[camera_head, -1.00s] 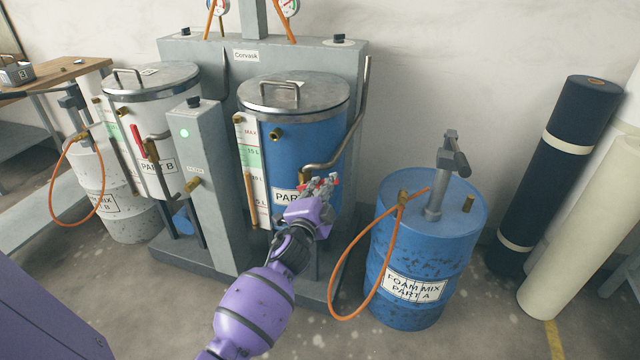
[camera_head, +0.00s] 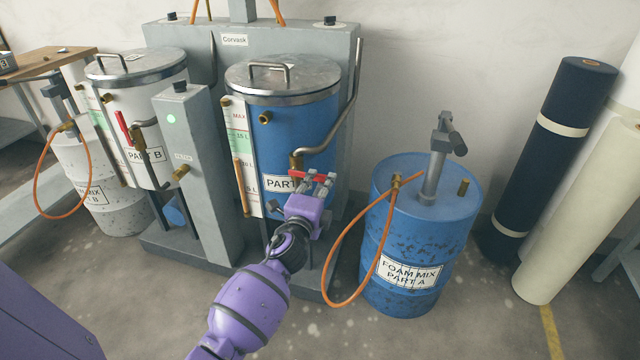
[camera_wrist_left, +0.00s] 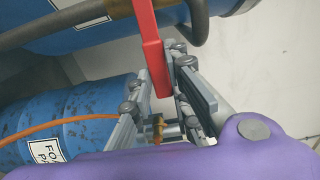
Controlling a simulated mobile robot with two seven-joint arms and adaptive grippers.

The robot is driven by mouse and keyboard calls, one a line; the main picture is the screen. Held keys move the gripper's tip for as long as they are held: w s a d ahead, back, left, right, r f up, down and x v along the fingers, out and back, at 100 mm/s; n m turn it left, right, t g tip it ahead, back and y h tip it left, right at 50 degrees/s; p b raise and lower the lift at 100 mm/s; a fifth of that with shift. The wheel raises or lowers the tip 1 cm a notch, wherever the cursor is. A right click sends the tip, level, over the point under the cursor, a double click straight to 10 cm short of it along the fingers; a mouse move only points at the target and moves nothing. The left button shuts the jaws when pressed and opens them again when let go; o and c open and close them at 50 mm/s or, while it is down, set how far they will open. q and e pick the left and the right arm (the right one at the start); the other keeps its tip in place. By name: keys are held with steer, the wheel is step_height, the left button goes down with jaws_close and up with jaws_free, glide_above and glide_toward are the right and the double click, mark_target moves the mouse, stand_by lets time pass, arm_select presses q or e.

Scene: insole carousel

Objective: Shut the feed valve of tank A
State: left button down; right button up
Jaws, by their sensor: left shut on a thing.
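Tank A (camera_head: 300,120) is the blue lidded tank with a "PART" label, partly covered by my arm. Its feed valve (camera_head: 296,162) is a brass fitting low on the front, at the end of a bent grey pipe. The valve's red lever (camera_head: 321,176) reaches out to the right from it, and shows large in the left wrist view (camera_wrist_left: 149,45). My left gripper (camera_head: 318,184) is shut on the red lever, whose end lies between the finger pads (camera_wrist_left: 162,85). The fingers hide part of the lever. My right gripper is not in view.
A blue foam mix drum (camera_head: 420,230) with a pump and an orange hose (camera_head: 345,290) stands close to the right. A grey control post (camera_head: 200,170) and white tank B (camera_head: 140,95), with its own red lever (camera_head: 122,126), are left. Rolls (camera_head: 550,150) lean at far right.

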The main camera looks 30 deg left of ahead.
arm_select(q)
steer(key=shift+f, duration=0.15)
steer(key=c, duration=1.7)
jaws_free()
steer(key=shift+o, duration=0.3)
steer(key=shift+s, duration=0.1)
steer(key=v, duration=1.2)
